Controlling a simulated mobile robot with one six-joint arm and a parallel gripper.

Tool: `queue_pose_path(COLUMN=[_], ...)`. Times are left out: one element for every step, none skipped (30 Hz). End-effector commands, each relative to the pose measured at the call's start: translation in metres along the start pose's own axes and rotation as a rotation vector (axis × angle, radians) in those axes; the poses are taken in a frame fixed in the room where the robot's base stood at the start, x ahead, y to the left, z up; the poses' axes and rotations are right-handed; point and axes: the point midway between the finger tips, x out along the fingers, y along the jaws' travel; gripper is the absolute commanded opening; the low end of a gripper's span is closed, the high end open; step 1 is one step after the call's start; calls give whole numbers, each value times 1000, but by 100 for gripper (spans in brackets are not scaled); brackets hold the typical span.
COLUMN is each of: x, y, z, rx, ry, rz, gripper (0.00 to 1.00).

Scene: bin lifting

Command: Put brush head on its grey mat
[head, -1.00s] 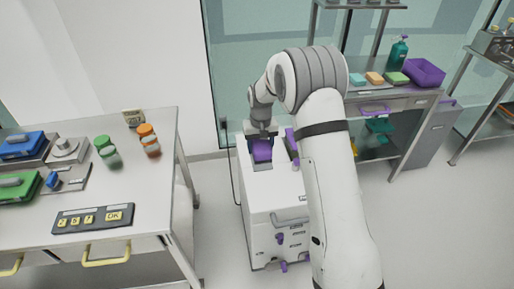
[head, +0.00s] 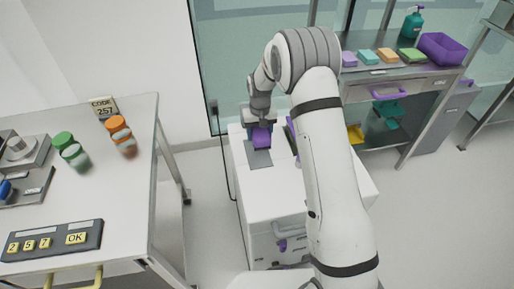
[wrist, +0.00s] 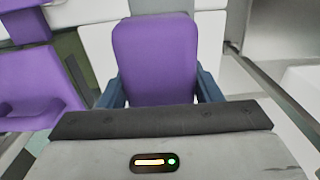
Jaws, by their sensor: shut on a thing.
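The purple brush head (head: 261,140) is held between the blue-tipped fingers of my gripper (head: 259,127), over the white cabinet. In the wrist view the brush head (wrist: 155,58) fills the space between the two fingers (wrist: 160,95). The grey mat (head: 258,158) lies on the cabinet top, and its near part shows just in front of the brush head. A grey strip, likely the mat, shows past the brush head in the wrist view (wrist: 180,8). I cannot tell whether the brush head touches the mat.
Another purple thing (head: 291,133) stands just right of my gripper, partly hidden by my arm; purple parts (wrist: 38,78) fill the wrist view's left. A table (head: 110,185) with jars and a keypad (head: 52,241) is at left. A shelf with a purple bin (head: 443,48) is at back right.

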Motion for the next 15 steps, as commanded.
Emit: queue_pose_path(x=[8,13,19,22,25,28,30,32,35,38,42,48,52,56,62], y=[-3,-4,-6,-7,-8,-9,-9,-10,-11,-11,-12,-12,-12,-12,-12], z=[1,1,1,1,0,0,0,0,0,1,1,1,1,1,1], rx=[-6,-8,-10,-12,-13,-15,-16,-17,-19,-19,-20,-21,-21,-21,-21], ry=[-4,-3,-3,-2,-1,0,0,0,-1,-1,-1,-2,-2,-2,-2], rz=[0,0,0,0,0,0,0,0,0,0,0,0,0,0,0], gripper=[29,29,29,29,29,29,29,29,29,29,29,29,29,29,29])
